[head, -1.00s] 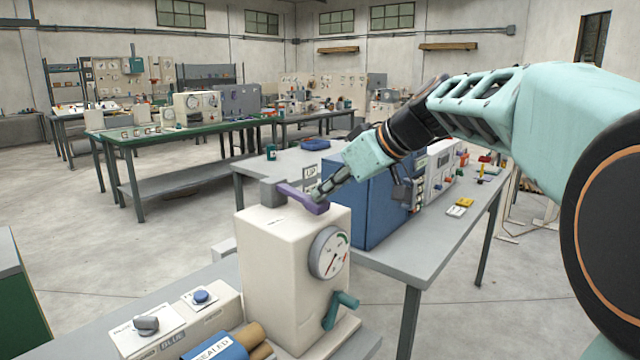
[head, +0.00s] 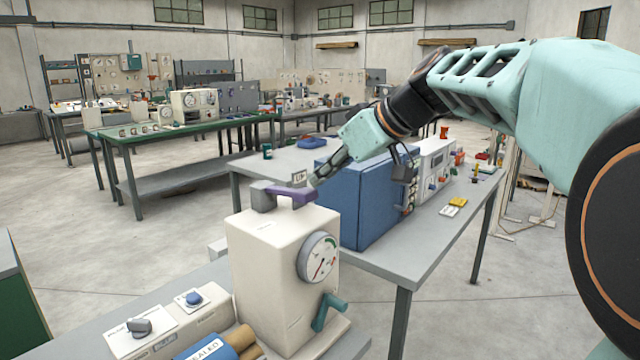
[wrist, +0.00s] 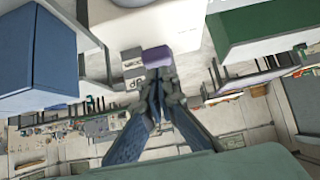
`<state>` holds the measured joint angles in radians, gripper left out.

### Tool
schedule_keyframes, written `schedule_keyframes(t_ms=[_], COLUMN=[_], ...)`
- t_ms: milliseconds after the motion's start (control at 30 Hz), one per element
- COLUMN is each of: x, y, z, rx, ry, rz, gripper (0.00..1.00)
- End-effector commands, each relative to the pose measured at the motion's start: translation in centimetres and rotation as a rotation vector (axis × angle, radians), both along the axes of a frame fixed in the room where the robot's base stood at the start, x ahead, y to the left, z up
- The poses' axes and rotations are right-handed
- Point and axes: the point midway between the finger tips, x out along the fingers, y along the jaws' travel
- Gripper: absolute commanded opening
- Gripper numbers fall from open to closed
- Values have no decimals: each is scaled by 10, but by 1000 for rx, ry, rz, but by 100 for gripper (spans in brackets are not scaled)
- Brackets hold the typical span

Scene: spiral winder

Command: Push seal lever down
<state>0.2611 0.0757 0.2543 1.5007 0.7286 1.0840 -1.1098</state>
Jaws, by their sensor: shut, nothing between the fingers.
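The purple lever (head: 288,193) sits on a grey block (head: 263,196) on top of a cream machine box (head: 275,262) with a round dial. It lies about level, its free end toward the right. My gripper (head: 318,180) is shut and empty, its fingertips just above and right of the lever's free end. In the wrist view the lever's purple end (wrist: 157,57) is just beyond my shut fingertips (wrist: 158,76). Whether they touch I cannot tell. A small white plate marked "UP" (head: 299,177) stands behind the lever.
A blue cabinet (head: 360,200) stands on a grey table behind the machine. A teal handle (head: 328,312) is on the machine's front, below the dial (head: 318,257). Buttons and a blue roll (head: 206,349) lie at front left.

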Motion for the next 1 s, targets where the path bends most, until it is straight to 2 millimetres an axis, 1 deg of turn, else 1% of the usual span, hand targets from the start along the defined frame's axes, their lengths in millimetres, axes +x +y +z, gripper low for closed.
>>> schedule_keyframes(t_ms=[33,200,400,567,1000], x=[-6,-24,-36,-39,-39], y=[-9,-31,-47,-50,-50], z=[8,31,46,50,50], rx=[0,1,2,3,3], ry=[-5,-6,-5,-6,-6], rz=[-5,-3,-2,0,0], gripper=[0,0,0,0,0])
